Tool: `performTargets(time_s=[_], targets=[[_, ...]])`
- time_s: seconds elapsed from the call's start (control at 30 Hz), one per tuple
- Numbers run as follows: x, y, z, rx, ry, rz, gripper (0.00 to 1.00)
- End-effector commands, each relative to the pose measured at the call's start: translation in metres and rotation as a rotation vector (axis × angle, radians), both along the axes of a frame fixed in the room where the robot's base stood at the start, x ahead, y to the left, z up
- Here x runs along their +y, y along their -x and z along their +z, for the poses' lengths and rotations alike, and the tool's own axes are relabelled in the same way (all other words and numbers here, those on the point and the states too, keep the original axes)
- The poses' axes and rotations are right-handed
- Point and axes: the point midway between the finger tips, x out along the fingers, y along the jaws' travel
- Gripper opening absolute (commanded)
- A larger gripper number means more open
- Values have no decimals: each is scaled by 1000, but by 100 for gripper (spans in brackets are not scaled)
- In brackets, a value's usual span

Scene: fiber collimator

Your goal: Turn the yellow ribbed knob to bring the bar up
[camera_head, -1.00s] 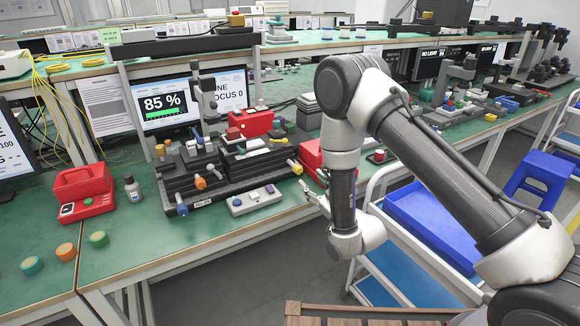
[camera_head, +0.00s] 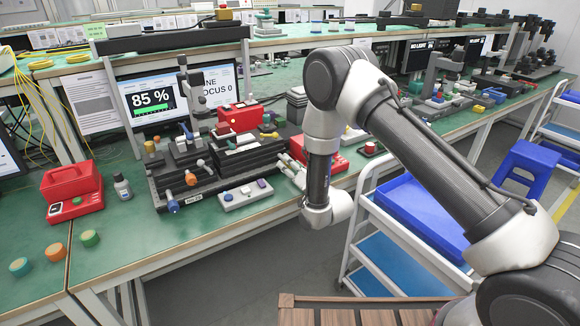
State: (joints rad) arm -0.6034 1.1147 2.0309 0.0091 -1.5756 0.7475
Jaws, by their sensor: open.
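The black fiber bench (camera_head: 225,160) stands on the green table with several coloured knobs on it. My gripper (camera_head: 286,164) is at its right end, small in the head view, its fingers pointing up and left. The jaws are open. The yellow knob on that end is hardly visible now behind the fingers; I cannot tell whether they touch it or are around it. An orange knob (camera_head: 191,178) and a blue knob (camera_head: 173,206) face the front. The monitor (camera_head: 150,102) reads 85 % over a green bar.
A red case (camera_head: 72,190) and a small bottle (camera_head: 122,187) stand left of the bench. A grey block with buttons (camera_head: 246,194) lies in front of it. A red box (camera_head: 322,158) is close behind my gripper. A cart with a blue tray (camera_head: 425,215) stands right.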

Motion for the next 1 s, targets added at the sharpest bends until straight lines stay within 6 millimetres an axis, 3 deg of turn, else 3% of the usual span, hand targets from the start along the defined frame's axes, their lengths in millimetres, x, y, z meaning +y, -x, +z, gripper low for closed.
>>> performTargets(time_s=[0.33,0.6,0.77,1.0], targets=[[4,-5,0,1,2,0,48],[3,-5,0,1,2,0,2],[3,-5,0,-20,32,0,2],[3,-5,-1,-151,225,0,2]])
